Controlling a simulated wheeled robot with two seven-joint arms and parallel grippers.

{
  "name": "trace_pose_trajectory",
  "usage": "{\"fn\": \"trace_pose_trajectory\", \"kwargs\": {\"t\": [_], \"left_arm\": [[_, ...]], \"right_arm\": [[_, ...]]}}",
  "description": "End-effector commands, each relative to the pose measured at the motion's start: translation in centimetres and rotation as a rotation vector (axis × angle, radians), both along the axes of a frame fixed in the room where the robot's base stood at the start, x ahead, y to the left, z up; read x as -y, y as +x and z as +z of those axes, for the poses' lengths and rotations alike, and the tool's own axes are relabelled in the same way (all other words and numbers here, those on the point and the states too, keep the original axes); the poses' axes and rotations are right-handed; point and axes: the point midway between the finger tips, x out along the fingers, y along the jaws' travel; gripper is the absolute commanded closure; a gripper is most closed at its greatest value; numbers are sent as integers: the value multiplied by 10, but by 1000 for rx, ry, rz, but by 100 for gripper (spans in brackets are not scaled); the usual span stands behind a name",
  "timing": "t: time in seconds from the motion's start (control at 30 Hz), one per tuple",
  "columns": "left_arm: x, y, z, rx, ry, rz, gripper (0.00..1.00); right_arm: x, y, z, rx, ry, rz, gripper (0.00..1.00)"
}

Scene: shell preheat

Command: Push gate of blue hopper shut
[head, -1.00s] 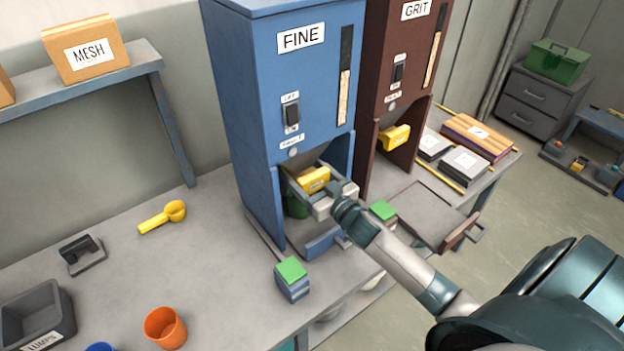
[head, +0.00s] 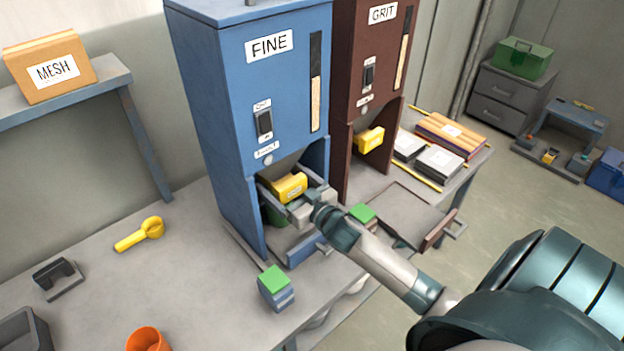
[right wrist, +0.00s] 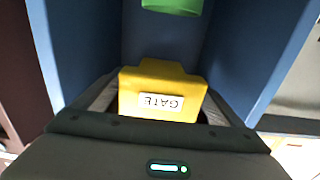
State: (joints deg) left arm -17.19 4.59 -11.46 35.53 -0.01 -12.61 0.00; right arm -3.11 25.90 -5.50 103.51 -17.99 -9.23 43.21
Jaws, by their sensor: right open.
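The blue hopper (head: 225,110), labelled FINE, stands on the bench in the head view. Its yellow gate (head: 289,186) sits in the opening below the sloped chute. In the right wrist view the gate (right wrist: 160,92) shows close up with an upside-down GATE label. My right gripper (head: 303,198) is open, with its fingers on either side of the gate's front. Whether the fingers touch it I cannot tell. A green container (head: 274,212) stands under the gate, partly hidden; it also shows in the right wrist view (right wrist: 172,6). My left gripper is not in view.
The brown GRIT hopper (head: 345,100) with its own yellow gate (head: 369,139) stands close on the right. The hopper's blue side walls flank my gripper. A green-topped block (head: 276,288) is in front, and a yellow scoop (head: 140,234) lies to the left.

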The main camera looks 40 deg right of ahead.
Motion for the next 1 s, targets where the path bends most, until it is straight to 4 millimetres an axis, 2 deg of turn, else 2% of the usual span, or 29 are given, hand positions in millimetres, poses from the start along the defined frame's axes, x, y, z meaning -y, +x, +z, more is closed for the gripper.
{"fn": "trace_pose_trajectory", "kwargs": {"t": [0.27, 0.8, 1.0], "left_arm": [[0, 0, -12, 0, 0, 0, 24], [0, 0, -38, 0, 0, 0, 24], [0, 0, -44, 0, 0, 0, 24]], "right_arm": [[2, -36, -3, -1, 0, 2, 9], [9, -125, -3, -1, 0, 1, 9], [11, -150, -2, -1, 2, 1, 9]]}}
